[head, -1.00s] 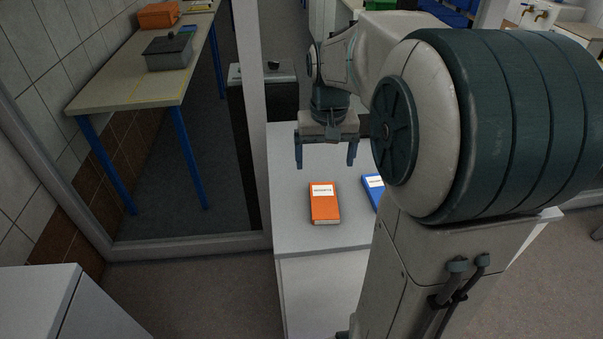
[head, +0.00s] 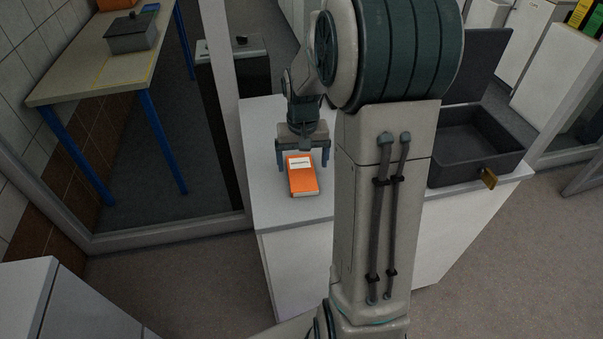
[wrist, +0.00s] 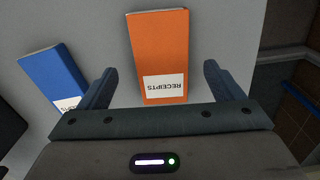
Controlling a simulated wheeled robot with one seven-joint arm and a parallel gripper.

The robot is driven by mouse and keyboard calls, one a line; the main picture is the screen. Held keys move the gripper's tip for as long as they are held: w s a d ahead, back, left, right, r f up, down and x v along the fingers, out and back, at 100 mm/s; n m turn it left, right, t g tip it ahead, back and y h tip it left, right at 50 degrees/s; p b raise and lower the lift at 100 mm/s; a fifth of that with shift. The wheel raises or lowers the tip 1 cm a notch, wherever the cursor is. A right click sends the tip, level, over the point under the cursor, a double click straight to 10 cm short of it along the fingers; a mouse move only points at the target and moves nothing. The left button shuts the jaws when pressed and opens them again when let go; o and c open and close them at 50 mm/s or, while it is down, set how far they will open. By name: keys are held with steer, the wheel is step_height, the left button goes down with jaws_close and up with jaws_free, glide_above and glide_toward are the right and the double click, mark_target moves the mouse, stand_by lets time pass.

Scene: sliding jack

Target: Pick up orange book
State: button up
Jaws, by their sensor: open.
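The orange book (head: 303,179) lies flat on the white counter, with a white label near its far end. In the wrist view the orange book (wrist: 159,48) lies ahead of and partly between the two fingers, its label reading "RECEIPTS". My gripper (head: 304,162) is open and empty at the book's labelled end; in the wrist view its fingers (wrist: 166,84) stand apart on either side of that end. I cannot tell how high the fingertips are above the counter.
A blue book (wrist: 52,77) lies left of the orange one in the wrist view, close to the left finger. A dark open box (head: 478,146) with a brass-coloured latch stands on the counter's right part. The white counter (head: 282,213) is clear in front of the orange book.

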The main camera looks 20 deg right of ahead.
mark_target(302, 174)
steer(key=shift+a+f, duration=0.1)
steer(key=shift+f, duration=1.8)
steer(key=c, duration=1.1)
steer(key=shift+r, duration=0.15)
